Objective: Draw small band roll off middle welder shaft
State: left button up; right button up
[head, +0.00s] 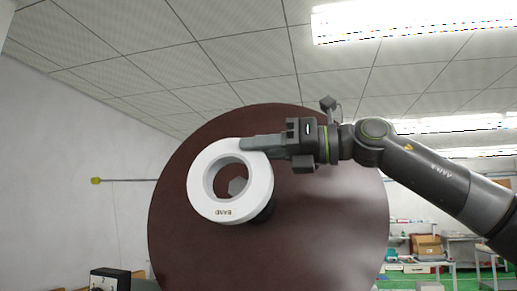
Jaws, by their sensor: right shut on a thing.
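A white band roll (259,187) shaped like a thick ring, with "BAND" printed low on its face, is in the middle of the head view. It stands face-on in front of a large dark brown disc (330,230). Through its hole a grey hexagonal shaft end (237,186) shows. A dark cylindrical part shows behind its lower right edge. My right gripper (254,143), reaching in from the right, is shut on the upper right rim of the roll. Whether the roll is still around the shaft or in front of it, I cannot tell. My left gripper is out of view.
A thin rod with a yellow end (96,181) juts out at the left of the disc. A dark box (110,279) is at the lower left. Shelves and tables with a cardboard box (427,245) stand far back right.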

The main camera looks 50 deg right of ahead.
aim_at(252, 159)
jog(key=shift+s+a+f+b, duration=0.25)
jog(key=shift+a+f+b, duration=0.2)
jog(key=shift+s+a+f+b, duration=0.25)
jog(key=shift+a+b, duration=0.1)
jog(key=shift+a, duration=0.15)
jog(key=shift+s+a+f+b, duration=0.2)
jog(key=shift+s+a+b, duration=0.1)
jog(key=shift+a, duration=0.2)
jog(key=shift+s+a+f+b, duration=0.3)
jog(key=shift+a+f+b, duration=0.15)
jog(key=shift+a+b, duration=0.15)
jog(key=shift+a, duration=0.15)
jog(key=shift+r, duration=0.1)
